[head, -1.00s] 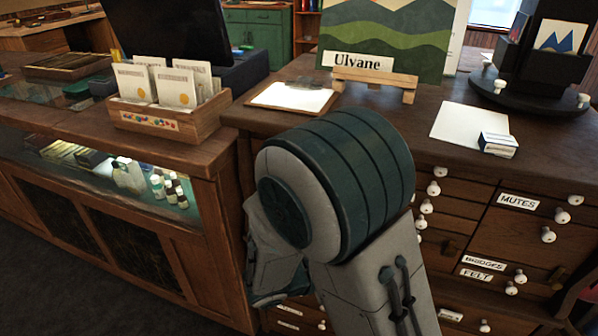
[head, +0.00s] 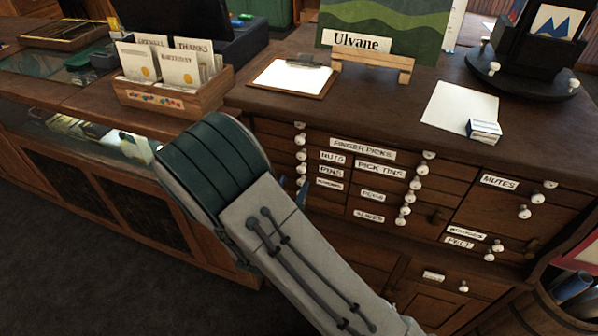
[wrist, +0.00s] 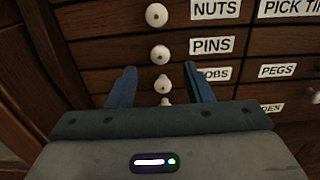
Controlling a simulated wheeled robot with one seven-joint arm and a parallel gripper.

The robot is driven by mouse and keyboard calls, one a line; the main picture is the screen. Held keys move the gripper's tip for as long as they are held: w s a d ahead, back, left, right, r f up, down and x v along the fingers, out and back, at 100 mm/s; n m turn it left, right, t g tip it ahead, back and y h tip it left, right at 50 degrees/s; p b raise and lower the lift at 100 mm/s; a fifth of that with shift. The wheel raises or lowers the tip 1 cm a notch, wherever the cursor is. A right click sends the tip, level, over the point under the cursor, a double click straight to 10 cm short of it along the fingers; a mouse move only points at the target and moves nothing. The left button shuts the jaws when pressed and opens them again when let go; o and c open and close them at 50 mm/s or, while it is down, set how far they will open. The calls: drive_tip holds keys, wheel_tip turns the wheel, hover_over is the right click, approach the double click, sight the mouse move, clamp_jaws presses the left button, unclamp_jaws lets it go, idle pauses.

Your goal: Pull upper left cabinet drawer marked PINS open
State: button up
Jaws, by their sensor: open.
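The drawer marked PINS (head: 331,172) is in the left column of the cabinet and looks shut. Its label (wrist: 212,46) is easy to read in the wrist view. Its round white knob (wrist: 160,54) shows left of the label. My gripper (wrist: 160,70) is open and empty, its two blue fingers pointing at the cabinet. The PINS knob appears just beyond and above the fingertips. A lower knob (wrist: 163,84) shows between the fingers, on the drawer below; I cannot tell its depth from them. In the head view my arm hides most of the gripper.
The NUTS drawer (wrist: 218,9) is directly above, with its own knob (wrist: 156,15). PEGS (wrist: 278,70) is to the right. A glass display counter (head: 105,135) adjoins on the left.

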sight(300, 172)
drive_tip(key=x, duration=0.5)
drive_tip(key=shift+w+d, duration=0.1)
clamp_jaws()
